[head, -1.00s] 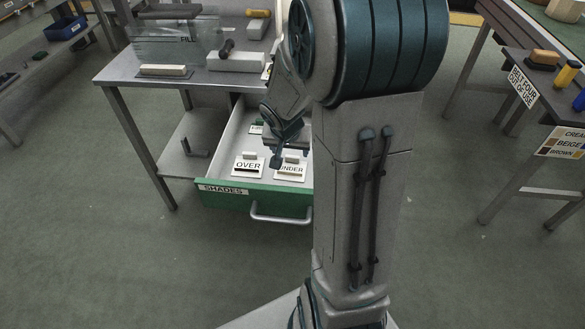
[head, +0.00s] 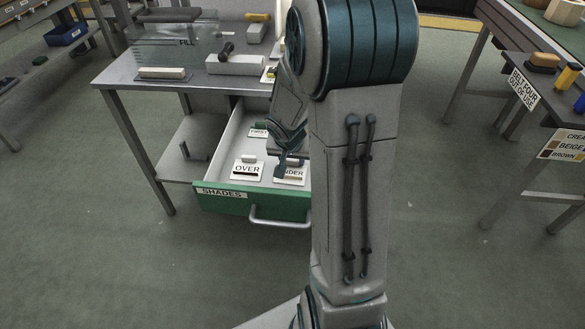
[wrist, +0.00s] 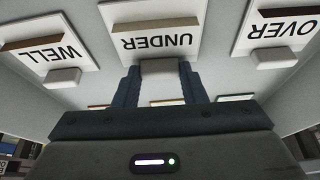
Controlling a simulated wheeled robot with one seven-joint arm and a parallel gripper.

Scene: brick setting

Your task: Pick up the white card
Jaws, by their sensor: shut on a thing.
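The white UNDER card (head: 292,181) lies in the open drawer, right of the white OVER card (head: 247,176). In the wrist view, the UNDER card (wrist: 155,38) reads upside down and has a pale grip block on its edge. My gripper (wrist: 160,80) is shut on that block, one dark finger on each side. In the head view my gripper (head: 283,166) is over the UNDER card and hides part of it. I cannot tell any gap between the card and the drawer floor. A WELL card (wrist: 48,50) shows only in the wrist view.
The green-fronted drawer (head: 225,201) labelled SHADES stands open below a grey bench (head: 115,77). A FIRST card (head: 258,132) lies farther back in it. On the bench are a clear panel (head: 165,45) and a grey block (head: 235,65). Another table (head: 550,85) stands at right.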

